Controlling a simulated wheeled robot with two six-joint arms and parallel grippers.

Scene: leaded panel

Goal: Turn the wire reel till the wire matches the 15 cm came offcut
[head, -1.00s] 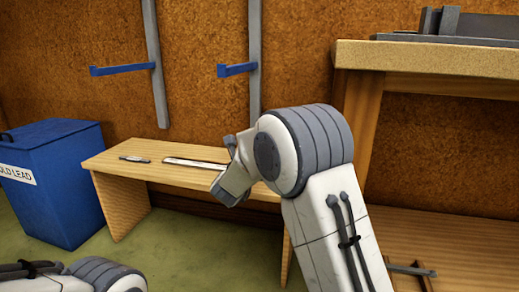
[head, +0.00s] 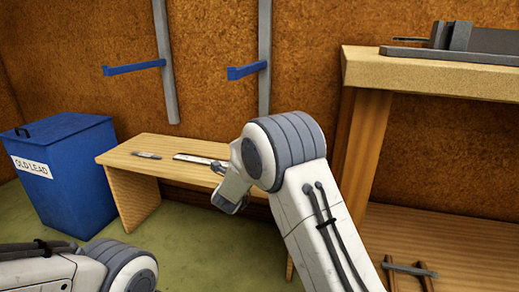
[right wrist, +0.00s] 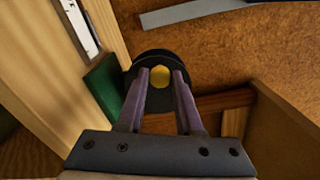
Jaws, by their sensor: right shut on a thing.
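My right gripper (right wrist: 162,76) is shut on the wire reel (right wrist: 160,57), a black round disc with a yellow centre showing between the two fingers in the right wrist view. A green part (right wrist: 104,84) sits just left of the reel. In the head view my right arm hides the reel and most of the gripper. A thin pale strip (head: 192,159) lies on the low wooden bench; I cannot tell whether it is the came offcut. A small grey tool (head: 147,155) lies left of it. I cannot make out the wire. My left gripper is out of view.
The low bench (head: 128,151) stands against the brown wall. A blue bin (head: 75,190) labelled OLD LEAD is at its left. Blue brackets (head: 134,69) stick out above. A taller wooden table (head: 430,74) with grey metal parts (head: 468,40) stands at the right.

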